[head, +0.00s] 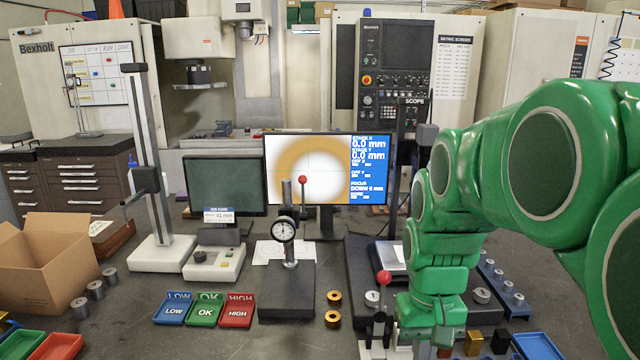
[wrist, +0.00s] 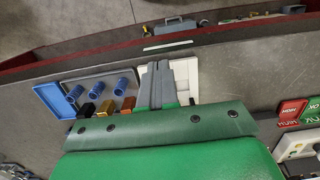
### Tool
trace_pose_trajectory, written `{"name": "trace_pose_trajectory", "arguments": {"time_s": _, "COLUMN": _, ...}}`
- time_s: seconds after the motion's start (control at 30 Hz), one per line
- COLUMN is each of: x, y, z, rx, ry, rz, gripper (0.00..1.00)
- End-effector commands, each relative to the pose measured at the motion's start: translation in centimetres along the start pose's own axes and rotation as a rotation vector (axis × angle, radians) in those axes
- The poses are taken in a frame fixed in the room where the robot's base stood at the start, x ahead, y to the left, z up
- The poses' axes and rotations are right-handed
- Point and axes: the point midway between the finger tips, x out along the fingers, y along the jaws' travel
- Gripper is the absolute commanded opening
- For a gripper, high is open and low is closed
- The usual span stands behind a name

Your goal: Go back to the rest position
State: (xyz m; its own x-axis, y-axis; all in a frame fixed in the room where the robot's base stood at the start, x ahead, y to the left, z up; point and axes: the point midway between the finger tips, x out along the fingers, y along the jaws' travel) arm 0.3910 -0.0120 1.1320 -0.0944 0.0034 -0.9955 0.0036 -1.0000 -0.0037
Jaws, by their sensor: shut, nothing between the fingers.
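My gripper (wrist: 163,84) shows in the wrist view with its two grey fingers together and nothing between them. The fingers reach over a white plate (wrist: 208,76) and beside a grey tray (wrist: 118,76). In the head view my green arm comes in from the right and bends down to the bench. The fingertips are hidden there behind the arm's green end and the bottom edge of the picture.
Near the arm stand a red-knobbed lever (head: 383,278), brass rings (head: 333,297), a gold block (head: 473,342) and a blue tray (head: 537,345). A dial gauge stand (head: 285,230), LOW, OK and HIGH trays, and a cardboard box (head: 45,260) stand further left.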

Motion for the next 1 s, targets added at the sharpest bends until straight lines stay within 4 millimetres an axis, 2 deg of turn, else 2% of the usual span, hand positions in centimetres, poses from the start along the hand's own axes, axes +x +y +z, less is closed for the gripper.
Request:
{"name": "trace_pose_trajectory", "arguments": {"time_s": 0.03, "x": 0.2, "y": -0.2, "z": 1.5, "rx": 0.000, "ry": -0.003, "rz": 0.000, "gripper": 0.00}}
{"name": "trace_pose_trajectory", "arguments": {"time_s": 0.4, "x": 2.9, "y": -0.9, "z": 10.7, "rx": 0.001, "ry": -0.038, "rz": 0.002, "gripper": 0.00}}
{"name": "trace_pose_trajectory", "arguments": {"time_s": 0.6, "x": 4.4, "y": -1.2, "z": 14.7, "rx": 0.003, "ry": -0.054, "rz": 0.003, "gripper": 0.00}}
{"name": "trace_pose_trajectory", "arguments": {"time_s": 0.8, "x": 5.2, "y": -1.2, "z": 16.5, "rx": 0.004, "ry": -0.063, "rz": 0.003, "gripper": 0.00}}
{"name": "trace_pose_trajectory", "arguments": {"time_s": 1.0, "x": 5.3, "y": -1.2, "z": 16.6, "rx": 0.004, "ry": -0.063, "rz": 0.003, "gripper": 0.00}}
